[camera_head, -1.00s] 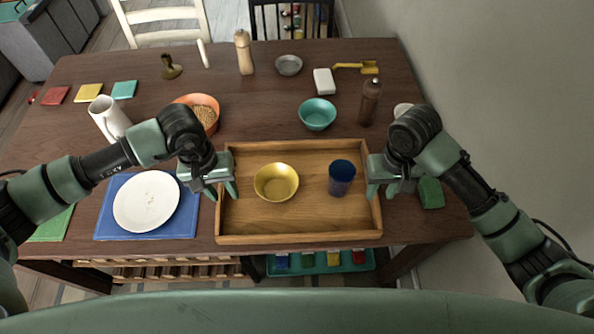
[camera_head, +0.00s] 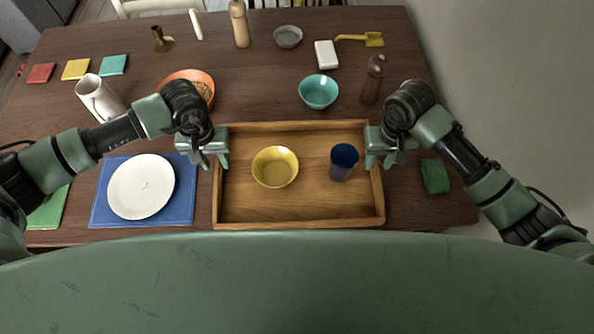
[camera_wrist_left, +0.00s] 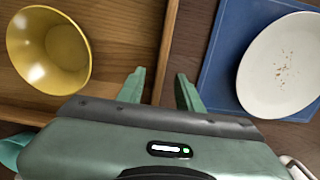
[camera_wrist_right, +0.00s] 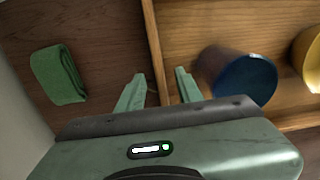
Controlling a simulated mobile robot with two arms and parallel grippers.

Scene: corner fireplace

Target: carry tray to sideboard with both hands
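The wooden tray (camera_head: 300,217) lies on the dark table, with a yellow bowl (camera_head: 275,167) and a blue cup (camera_head: 343,162) in it. My left gripper (camera_head: 214,162) is at the tray's left wall. The left wrist view shows its two fingers (camera_wrist_left: 160,88) apart, one on each side of that wall (camera_wrist_left: 168,50). My right gripper (camera_head: 375,160) is at the right wall. In the right wrist view its fingers (camera_wrist_right: 160,88) are also apart, with the wall (camera_wrist_right: 153,45) between them. No sideboard is in view.
A white plate (camera_head: 141,187) on a blue mat (camera_head: 101,207) lies left of the tray. A green cloth (camera_head: 435,176) lies to the right. A teal bowl (camera_head: 319,91), an orange bowl (camera_head: 170,82), a white jug (camera_head: 100,97) and a brown mill (camera_head: 374,80) stand behind.

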